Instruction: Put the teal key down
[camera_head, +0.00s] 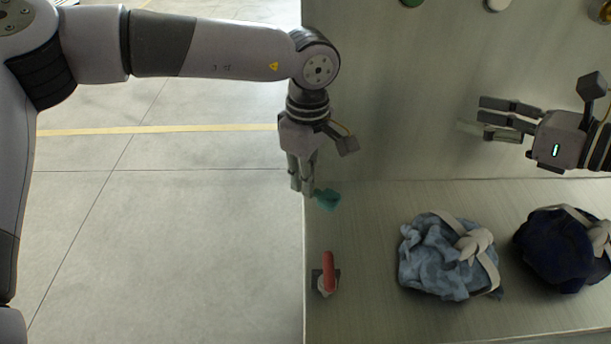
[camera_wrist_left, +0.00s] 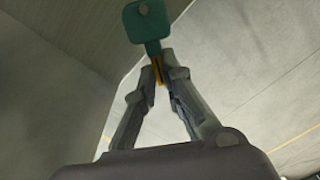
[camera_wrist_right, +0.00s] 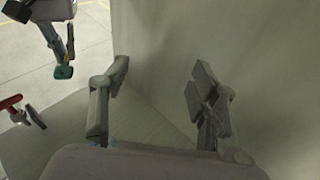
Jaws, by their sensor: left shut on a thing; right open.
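The teal key (camera_head: 328,200) is at the fingertips of my left gripper (camera_head: 303,190), near the left edge of the bench. The right wrist view also shows the teal key (camera_wrist_right: 63,72) hanging at the left fingers. My right gripper (camera_head: 482,118) is open and empty at the right, in front of the upright panel.
A red-handled item (camera_head: 328,270) on a dark base stands at the bench's left edge. A light blue sling bag (camera_head: 440,258) and a dark blue sling bag (camera_head: 560,250) lie to the right. Round knobs (camera_head: 498,4) show at the top. Bench surface (camera_head: 370,225) between is bare.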

